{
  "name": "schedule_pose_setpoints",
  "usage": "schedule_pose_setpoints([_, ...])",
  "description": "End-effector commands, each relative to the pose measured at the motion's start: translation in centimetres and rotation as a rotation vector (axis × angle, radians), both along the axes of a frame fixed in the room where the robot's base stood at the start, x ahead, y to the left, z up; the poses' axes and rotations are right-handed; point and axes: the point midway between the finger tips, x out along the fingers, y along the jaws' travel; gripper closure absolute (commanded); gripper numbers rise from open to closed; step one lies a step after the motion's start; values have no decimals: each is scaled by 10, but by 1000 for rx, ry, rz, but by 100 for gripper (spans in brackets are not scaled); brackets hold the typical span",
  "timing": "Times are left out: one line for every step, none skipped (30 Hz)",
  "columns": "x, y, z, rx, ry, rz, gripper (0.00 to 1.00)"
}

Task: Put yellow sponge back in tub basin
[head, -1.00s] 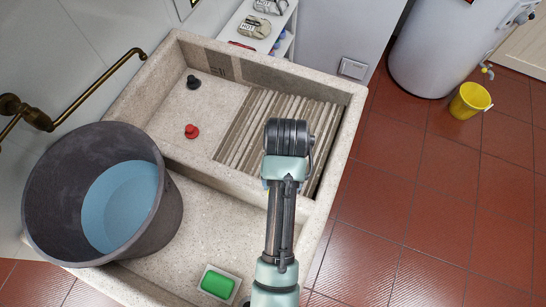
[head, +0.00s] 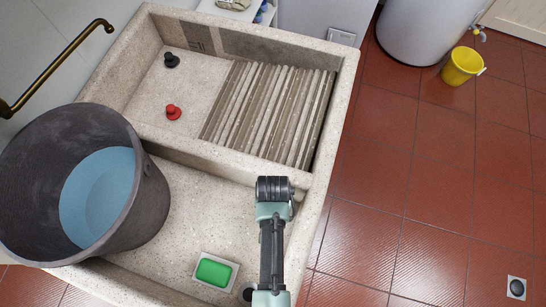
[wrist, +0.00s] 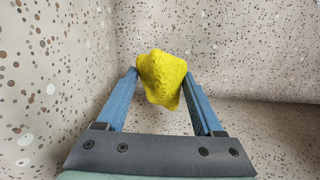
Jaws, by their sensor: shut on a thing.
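My gripper (wrist: 161,84) is shut on the yellow sponge (wrist: 161,78) in the wrist view, with one blue finger on each side of it. Speckled stone walls and floor of the basin surround the sponge there; I cannot tell how far the sponge is from them. In the head view my arm reaches over the near compartment of the stone tub basin (head: 190,215), at its right end. The sponge and fingertips are hidden behind my arm in the head view.
A large dark bucket (head: 150,205) of water fills the near compartment's left side. A green soap in a white dish (head: 232,283) lies nearby. Beyond the divider are the ribbed washboard (head: 270,110), a red plug (head: 173,112) and a black plug (head: 172,60). A yellow bucket (head: 462,66) stands on the floor.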

Motion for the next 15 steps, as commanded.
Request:
schedule_pose_setpoints([0,0,-10,1,2,0,76])
schedule_pose_setpoints([0,0,-15,0,3,0,76])
schedule_pose_setpoints([0,0,-20,0,2,0,76])
schedule_pose_setpoints([0,0,-23,0,2,0,76])
schedule_pose_setpoints([0,0,-25,1,2,0,76])
schedule_pose_setpoints([0,0,-27,0,1,0,76])
schedule_pose_setpoints([0,0,-28,0,0,0,76])
schedule_pose_setpoints([0,0,-28,0,0,0,76])
schedule_pose_setpoints([0,0,-28,0,0,0,76])
schedule_pose_setpoints([0,0,-28,0,0,0,76])
schedule_pose_setpoints([0,0,-28,0,0,0,76])
schedule_pose_setpoints([0,0,-28,0,0,0,76])
schedule_pose_setpoints([0,0,-28,0,0,0,76])
schedule_pose_setpoints([0,0,-28,0,0,0,76])
schedule_pose_setpoints([0,0,-28,0,0,0,76])
